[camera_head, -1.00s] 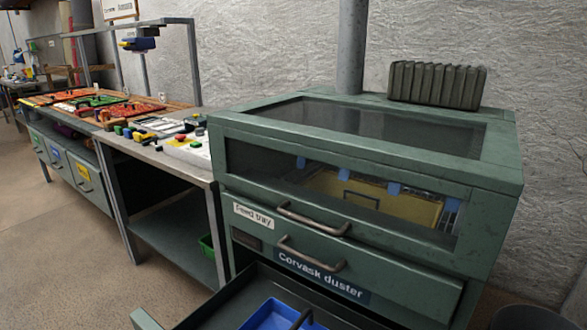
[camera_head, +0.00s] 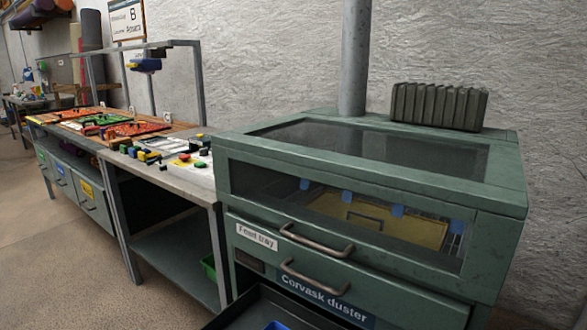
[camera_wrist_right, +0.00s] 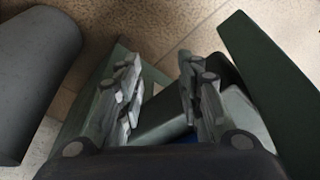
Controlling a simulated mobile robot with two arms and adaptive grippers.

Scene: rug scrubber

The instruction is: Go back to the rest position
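My right gripper (camera_wrist_right: 160,88) shows only in the right wrist view. Its two fingers are apart, with dark green surfaces beyond them and no clear object held between them. My left gripper is in neither view. The green Corvask duster machine (camera_head: 400,285) stands at the right of the head view. Its lower drawer (camera_head: 262,310) is pulled out. A small bit of something blue (camera_head: 277,325) shows inside, mostly cut off by the frame's bottom edge. The feed tray drawer (camera_head: 300,248) above is shut.
A workbench (camera_head: 170,177) with blocks and coloured trays runs along the left. A dark ribbed block (camera_head: 438,106) sits on the machine, beside a vertical pipe (camera_head: 354,60). Floor (camera_head: 75,265) is open at lower left. A dark grey rounded body (camera_wrist_right: 35,75) is left of my right gripper.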

